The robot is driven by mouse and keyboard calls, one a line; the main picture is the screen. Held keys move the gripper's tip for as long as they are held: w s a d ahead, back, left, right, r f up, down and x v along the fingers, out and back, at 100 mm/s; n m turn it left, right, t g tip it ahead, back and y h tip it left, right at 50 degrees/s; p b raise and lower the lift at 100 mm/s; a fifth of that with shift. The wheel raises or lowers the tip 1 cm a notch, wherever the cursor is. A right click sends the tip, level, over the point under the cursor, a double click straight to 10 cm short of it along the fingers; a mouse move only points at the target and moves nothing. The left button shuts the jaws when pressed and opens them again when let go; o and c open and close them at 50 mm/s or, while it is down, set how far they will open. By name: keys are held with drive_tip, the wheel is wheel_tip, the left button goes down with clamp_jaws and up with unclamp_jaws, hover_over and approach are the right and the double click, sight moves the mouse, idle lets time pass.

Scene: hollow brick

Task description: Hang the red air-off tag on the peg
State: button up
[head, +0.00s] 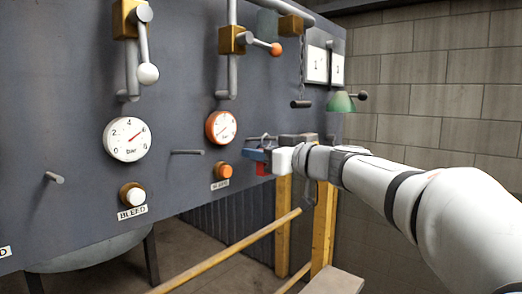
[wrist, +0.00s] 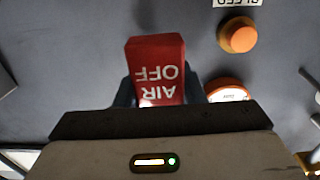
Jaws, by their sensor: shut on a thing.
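The red tag (wrist: 157,62) fills the middle of the wrist view, its "AIR OFF" lettering upside down. My gripper (wrist: 160,92) is shut on it, a dark finger at each side. In the head view my gripper (head: 258,155) is in front of the grey panel, right of the orange-rimmed gauge, and a little of the red tag (head: 261,169) shows below it. Pegs stick out of the panel: one between the gauges (head: 187,152), one at the far left (head: 54,177), and one just above my gripper (head: 262,138). The tag's hole is not visible.
A white gauge (head: 126,139), an orange-rimmed gauge (head: 221,127) and two bleed buttons, white (head: 132,194) and orange (head: 223,171), are on the panel. Valve levers are above. A yellow rail (head: 235,249) and posts stand below. A green lamp (head: 341,102) is at right.

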idle(0.4)
drive_tip(key=o, duration=1)
drive_tip(key=shift+o, duration=0.2)
drive_tip(key=s+d+f+m+t+h+b, duration=0.25)
drive_tip(key=d+m+t+h, duration=0.2)
drive_tip(key=d, duration=0.25)
drive_tip(key=s+d+f+m+t+h+b, duration=0.1)
drive_tip(key=d+f+m+t+h+b, duration=0.15)
drive_tip(key=d+h, duration=0.4)
drive_tip(key=s+d+f+m+g+h, duration=0.2)
drive_tip(key=d+f+h, duration=0.15)
drive_tip(key=f, duration=0.35)
drive_tip(key=s+d+f+m+g+h, duration=0.2)
drive_tip(key=d+f, duration=0.2)
drive_tip(key=f, duration=0.3)
drive_tip(key=s+a+f+g+y+b, duration=0.2)
drive_tip(key=s+f+g, duration=0.8)
drive_tip(key=s+f, duration=1)
wheel_tip(320, 180, down, 2)
drive_tip(key=shift+s+a+f+n+g, duration=0.1)
drive_tip(key=shift+s+a+n+g, duration=0.2)
drive_tip(key=shift+a, duration=0.25)
